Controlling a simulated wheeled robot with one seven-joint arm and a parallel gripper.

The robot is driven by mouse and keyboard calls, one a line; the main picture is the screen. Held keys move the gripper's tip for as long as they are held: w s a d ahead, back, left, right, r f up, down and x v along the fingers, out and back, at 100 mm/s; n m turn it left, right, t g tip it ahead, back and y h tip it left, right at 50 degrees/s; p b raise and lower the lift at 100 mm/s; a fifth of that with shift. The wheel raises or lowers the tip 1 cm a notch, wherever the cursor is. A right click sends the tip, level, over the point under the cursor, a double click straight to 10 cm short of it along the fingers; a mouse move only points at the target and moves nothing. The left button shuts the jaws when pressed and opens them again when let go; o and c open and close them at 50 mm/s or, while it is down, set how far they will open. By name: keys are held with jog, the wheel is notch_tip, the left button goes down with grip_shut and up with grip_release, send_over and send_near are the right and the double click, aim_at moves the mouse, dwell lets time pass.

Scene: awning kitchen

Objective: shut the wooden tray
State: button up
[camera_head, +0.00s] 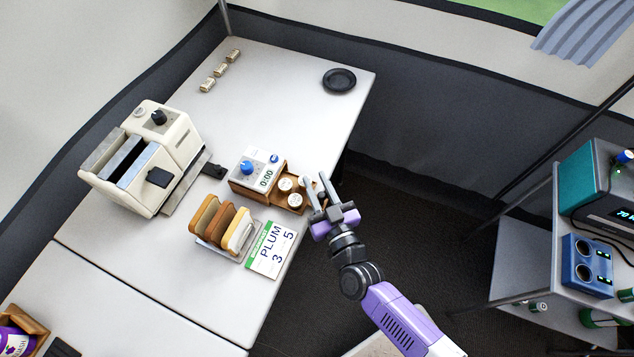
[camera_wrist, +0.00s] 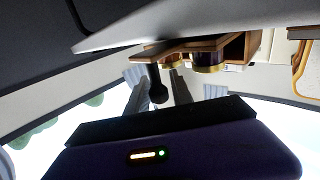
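The wooden tray (camera_head: 293,207) is pulled out from the right side of the white timer box (camera_head: 254,170) and stands open. It holds several small jars with pale lids. In the wrist view the tray (camera_wrist: 207,43) shows from below, with a dark knob (camera_wrist: 157,90) on its near end. My gripper (camera_head: 317,178) is at the tray's right end, over the table edge. Its fingers (camera_wrist: 158,85) are apart, with the knob between them in the picture. I cannot tell whether they touch it.
A cream toaster (camera_head: 150,160) is to the left, a black disc (camera_head: 339,80) at the back.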

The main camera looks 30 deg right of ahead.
grip_shut()
jog(key=shift+w, duration=0.1)
dwell(1.1)
